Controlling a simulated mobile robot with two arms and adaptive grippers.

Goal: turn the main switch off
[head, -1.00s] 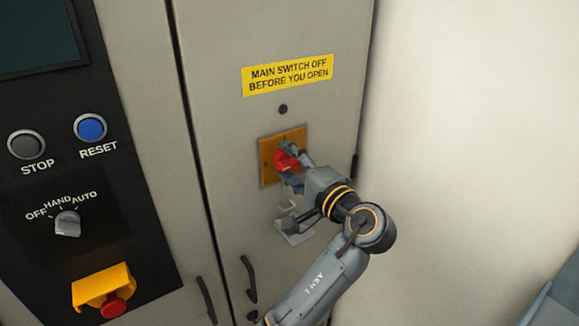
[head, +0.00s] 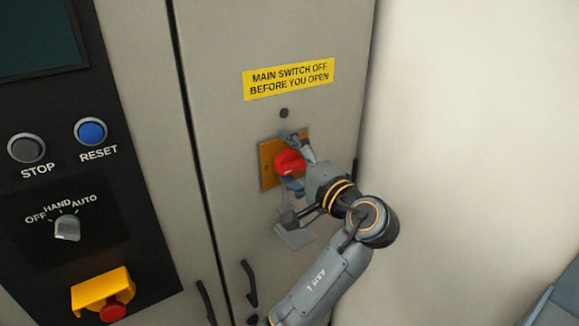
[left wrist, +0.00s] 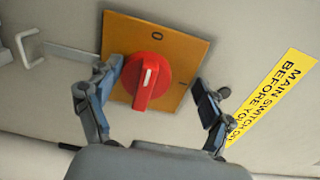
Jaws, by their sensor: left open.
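The red main switch knob (head: 289,162) sits on an orange plate (head: 267,174) on the grey cabinet door. In the left wrist view the knob (left wrist: 147,82) has a white mark directed toward the O on the plate (left wrist: 185,45); the I is at the right of the knob. My left gripper (head: 294,163) is open, with one finger on each side of the knob. In the left wrist view the gripper (left wrist: 155,82) shows a clear gap at its right finger; whether the left finger touches the knob I cannot tell. My right gripper is not in view.
A yellow warning label (head: 289,78) is above the switch. A pale grey bracket (head: 296,238) is below it. A dark door handle (head: 249,282) is lower left. The control panel at left carries a selector (head: 68,228) and a red emergency button (head: 113,311).

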